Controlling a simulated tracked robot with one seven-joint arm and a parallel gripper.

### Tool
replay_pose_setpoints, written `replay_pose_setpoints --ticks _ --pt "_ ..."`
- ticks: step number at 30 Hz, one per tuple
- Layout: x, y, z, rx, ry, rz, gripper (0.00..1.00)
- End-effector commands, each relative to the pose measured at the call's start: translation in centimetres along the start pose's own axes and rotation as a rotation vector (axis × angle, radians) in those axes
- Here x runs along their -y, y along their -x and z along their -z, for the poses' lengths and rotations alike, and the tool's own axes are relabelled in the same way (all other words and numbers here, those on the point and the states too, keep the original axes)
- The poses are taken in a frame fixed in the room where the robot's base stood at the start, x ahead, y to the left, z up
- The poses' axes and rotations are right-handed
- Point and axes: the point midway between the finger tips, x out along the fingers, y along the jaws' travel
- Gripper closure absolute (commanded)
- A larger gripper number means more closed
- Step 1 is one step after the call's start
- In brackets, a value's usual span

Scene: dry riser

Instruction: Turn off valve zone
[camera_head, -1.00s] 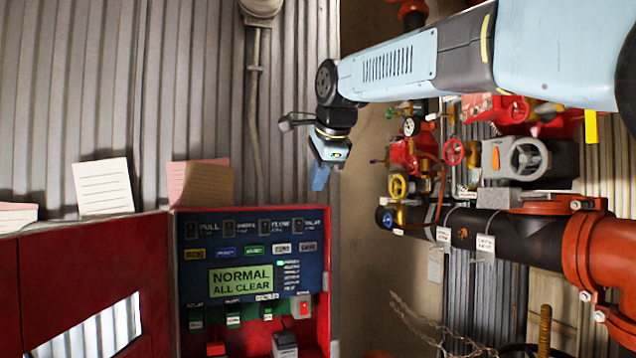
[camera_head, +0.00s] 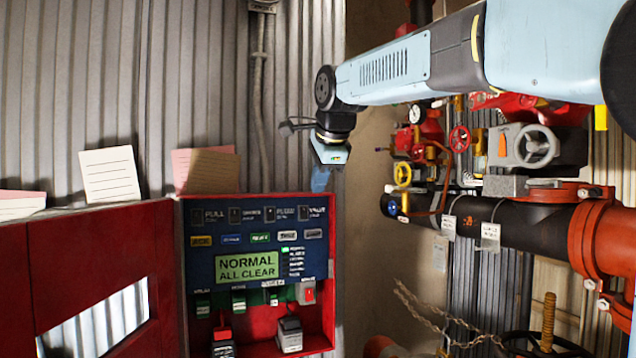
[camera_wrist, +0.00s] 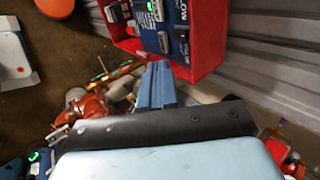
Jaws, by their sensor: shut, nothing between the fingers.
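A red alarm box (camera_head: 330,270) with a blue control panel (camera_head: 202,272) stands at lower centre in the head view. Along the panel's top is a row of dark switches, each with a label; the rightmost switch (camera_head: 303,213) has a label that seems to read VALVE. The green display (camera_head: 247,266) reads NORMAL ALL CLEAR. My gripper (camera_head: 320,181) points down, shut and empty, above and near the box's top right corner. In the wrist view, my blue fingers (camera_wrist: 156,80) are together, just below the box's red edge (camera_wrist: 205,45), apparently apart from the switches.
Red and black pipes (camera_head: 515,225) with a grey handwheel (camera_head: 538,146) and smaller coloured valves stand at right. The red door (camera_head: 100,235) of the box is open to the left. Paper cards (camera_head: 110,175) stand above it. A corrugated wall (camera_head: 150,90) is behind.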

Motion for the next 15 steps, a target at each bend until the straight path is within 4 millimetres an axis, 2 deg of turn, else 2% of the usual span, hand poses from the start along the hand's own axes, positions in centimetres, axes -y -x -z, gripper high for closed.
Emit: replay_pose_setpoints --ticks 1,12,15 --pt "-0.1 -1.0 0.0 0.000 0.001 -0.005 1.00" --pt "-0.1 -7.5 0.0 0.000 0.000 -0.003 1.00" --pt "0.8 -8.7 0.0 0.001 0.000 -0.003 1.00"
